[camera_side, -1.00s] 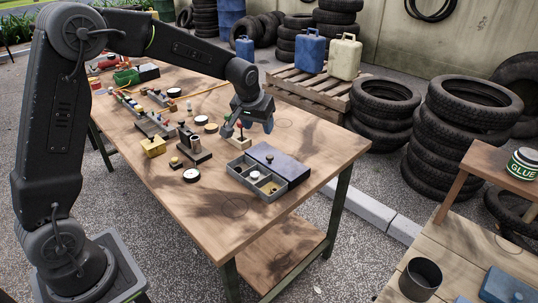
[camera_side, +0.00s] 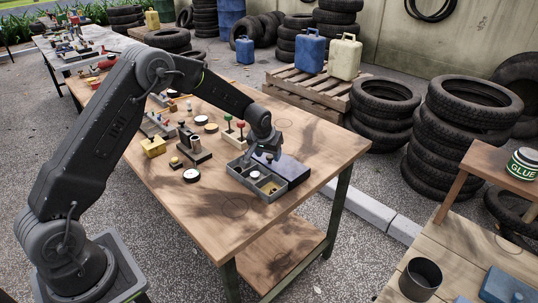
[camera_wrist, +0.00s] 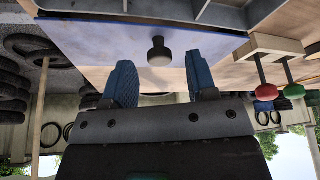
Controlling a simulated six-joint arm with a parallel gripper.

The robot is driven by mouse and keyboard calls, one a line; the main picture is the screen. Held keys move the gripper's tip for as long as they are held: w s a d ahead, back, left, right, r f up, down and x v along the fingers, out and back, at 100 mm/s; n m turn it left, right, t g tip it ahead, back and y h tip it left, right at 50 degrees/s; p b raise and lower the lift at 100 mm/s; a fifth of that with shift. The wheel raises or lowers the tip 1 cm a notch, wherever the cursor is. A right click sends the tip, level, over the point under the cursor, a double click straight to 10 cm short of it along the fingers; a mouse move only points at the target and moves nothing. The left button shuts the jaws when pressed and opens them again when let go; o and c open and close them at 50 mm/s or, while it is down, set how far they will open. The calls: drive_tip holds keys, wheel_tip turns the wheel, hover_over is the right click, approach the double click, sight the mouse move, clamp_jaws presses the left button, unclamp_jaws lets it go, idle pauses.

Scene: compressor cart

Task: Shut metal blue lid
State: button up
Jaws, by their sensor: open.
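The metal blue lid (camera_side: 291,171) lies flat at the right of the grey compartment box (camera_side: 240,179), leaving the front-left compartments uncovered. In the wrist view the lid (camera_wrist: 105,52) carries a dark round knob (camera_wrist: 160,53). My gripper (camera_side: 262,153) is over the lid and box, pointing down, and partly hides the lid's far-left part. In the wrist view my gripper (camera_wrist: 160,84) has its two blue fingers apart, one to each side of the knob's line, with nothing between the tips. I cannot tell whether the fingers touch the lid.
A wooden block with a red and a green knob (camera_side: 236,128) stands just behind and left of my gripper. A black stand (camera_side: 195,152), a yellow block (camera_side: 153,147) and a round gauge (camera_side: 191,176) sit to the left. The table's near-right end (camera_side: 235,215) is bare.

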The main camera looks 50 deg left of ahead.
drive_tip(key=shift+w+a+f, duration=0.1)
drive_tip(key=shift+w+f, duration=0.15)
drive_tip(key=shift+f, duration=0.35)
clamp_jaws()
